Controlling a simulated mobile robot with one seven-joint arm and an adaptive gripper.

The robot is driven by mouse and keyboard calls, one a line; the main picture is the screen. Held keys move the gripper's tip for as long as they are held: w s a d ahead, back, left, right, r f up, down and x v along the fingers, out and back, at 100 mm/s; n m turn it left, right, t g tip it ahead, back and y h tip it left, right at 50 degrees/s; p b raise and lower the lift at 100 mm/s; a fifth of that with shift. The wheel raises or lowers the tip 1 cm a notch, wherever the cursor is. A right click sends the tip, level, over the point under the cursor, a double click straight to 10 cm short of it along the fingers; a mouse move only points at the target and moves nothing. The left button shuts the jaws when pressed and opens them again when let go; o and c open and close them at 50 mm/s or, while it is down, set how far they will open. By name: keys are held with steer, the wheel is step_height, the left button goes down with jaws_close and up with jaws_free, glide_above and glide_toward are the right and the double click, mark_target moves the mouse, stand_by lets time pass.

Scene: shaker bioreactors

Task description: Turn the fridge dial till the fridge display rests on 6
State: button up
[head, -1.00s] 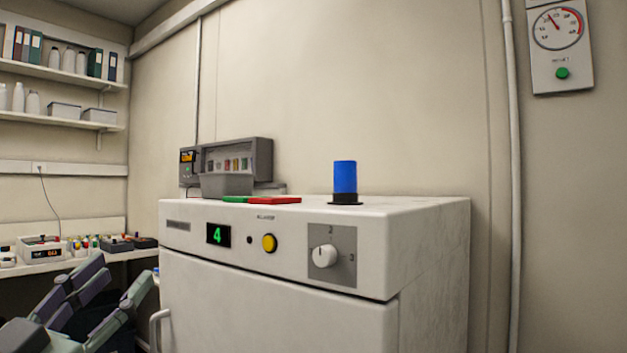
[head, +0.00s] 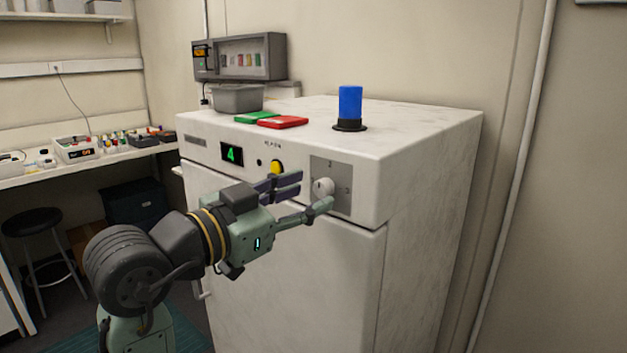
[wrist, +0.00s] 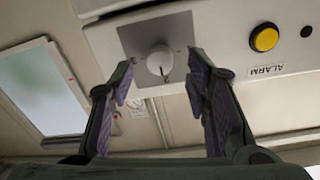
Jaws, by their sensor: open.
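The white fridge (head: 290,270) has a green display (head: 232,154) that reads 4. Its round white dial (head: 323,188) sits on a grey square plate at the right of the front panel. My gripper (head: 309,192) is open in front of the dial, its fingers pointing at it. In the wrist view the dial (wrist: 159,64) shows between and just beyond the two spread fingertips (wrist: 157,78), and I see no contact. The dial's pointer mark is too small to read surely.
A yellow alarm button (head: 277,167) is left of the dial, close to my upper finger. A stool (head: 33,222) stands at left.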

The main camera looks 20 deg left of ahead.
mark_target(324, 188)
steer(key=shift+x, duration=1.2)
steer(key=shift+c, duration=0.5)
jaws_close()
